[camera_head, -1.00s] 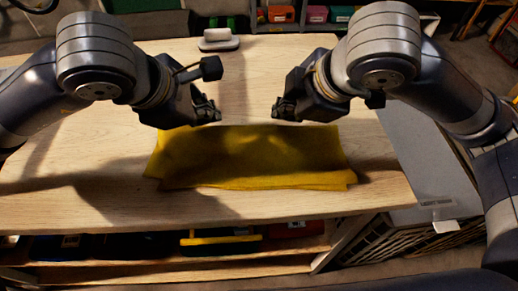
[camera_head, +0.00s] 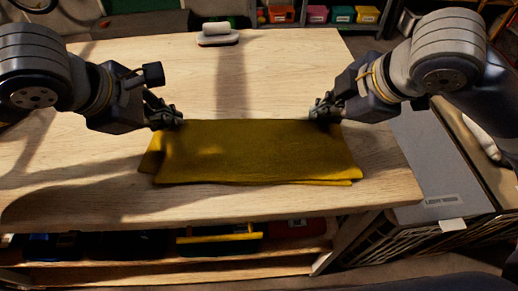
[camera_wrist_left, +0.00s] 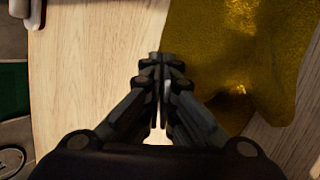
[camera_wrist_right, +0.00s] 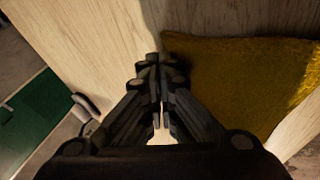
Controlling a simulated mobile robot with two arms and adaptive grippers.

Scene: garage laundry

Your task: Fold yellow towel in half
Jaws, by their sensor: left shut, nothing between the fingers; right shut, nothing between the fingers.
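The yellow towel (camera_head: 255,153) lies on the wooden table, folded into a wide strip, with a lower layer showing a little past its left and front edges. It also shows in the left wrist view (camera_wrist_left: 235,60) and the right wrist view (camera_wrist_right: 240,75). My left gripper (camera_head: 178,117) is shut and empty at the towel's back left corner. My right gripper (camera_head: 314,113) is shut and empty at its back right corner. Each wrist view shows closed fingertips beside the towel's edge. I cannot tell whether they touch it.
The wooden table (camera_head: 280,75) is clear behind the towel. A grey-white brush-like object (camera_head: 217,34) sits at its back edge. A grey cabinet (camera_head: 425,165) stands to the right. Colored bins (camera_head: 317,14) are on a shelf behind, and a lower shelf (camera_head: 180,270) is under the table.

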